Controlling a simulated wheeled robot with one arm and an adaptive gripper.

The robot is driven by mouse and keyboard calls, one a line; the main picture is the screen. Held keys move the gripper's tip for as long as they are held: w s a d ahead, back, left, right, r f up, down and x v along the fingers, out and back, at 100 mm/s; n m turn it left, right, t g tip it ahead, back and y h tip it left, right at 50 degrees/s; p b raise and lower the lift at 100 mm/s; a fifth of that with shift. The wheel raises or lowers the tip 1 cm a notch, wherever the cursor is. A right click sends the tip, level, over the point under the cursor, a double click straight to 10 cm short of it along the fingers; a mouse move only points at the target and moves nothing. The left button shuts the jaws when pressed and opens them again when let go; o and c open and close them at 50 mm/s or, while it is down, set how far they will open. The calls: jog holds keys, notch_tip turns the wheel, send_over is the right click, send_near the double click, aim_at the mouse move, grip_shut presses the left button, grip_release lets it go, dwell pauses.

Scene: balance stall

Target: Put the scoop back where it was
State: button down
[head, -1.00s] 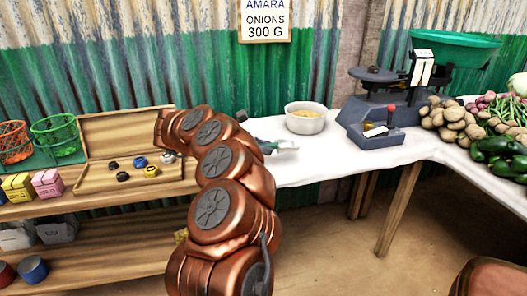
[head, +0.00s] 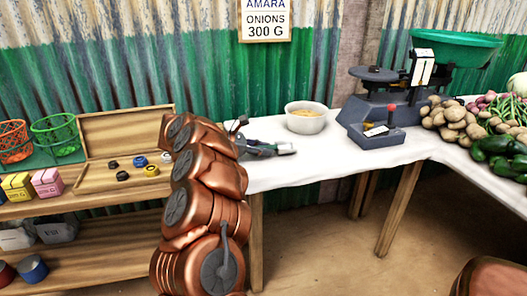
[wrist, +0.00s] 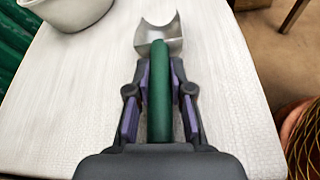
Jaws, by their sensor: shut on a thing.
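The scoop has a green handle (wrist: 160,105) and a shiny metal head (wrist: 160,38). My gripper (wrist: 160,82) is shut on the handle, with a purple-padded finger on each side. The metal head points forward, away from me. In the head view my gripper (head: 258,149) is low over the left end of the white-topped table (head: 325,160), and the scoop's head (head: 286,149) sticks out to the right. I cannot tell whether the scoop touches the tabletop.
A pale bowl (head: 306,122) with yellowish contents stands just behind the scoop; its side also shows in the wrist view (wrist: 75,15). Wooden shelves (head: 100,200) are at left.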

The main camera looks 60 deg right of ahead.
jog(key=shift+f, duration=0.3)
jog(key=c, duration=1)
grip_release()
jog(key=shift+c, duration=0.2)
jog(key=shift+r, duration=0.2)
jog(key=p+v, duration=0.1)
jog(key=v, duration=1.1)
jog(key=shift+a+f, duration=0.1)
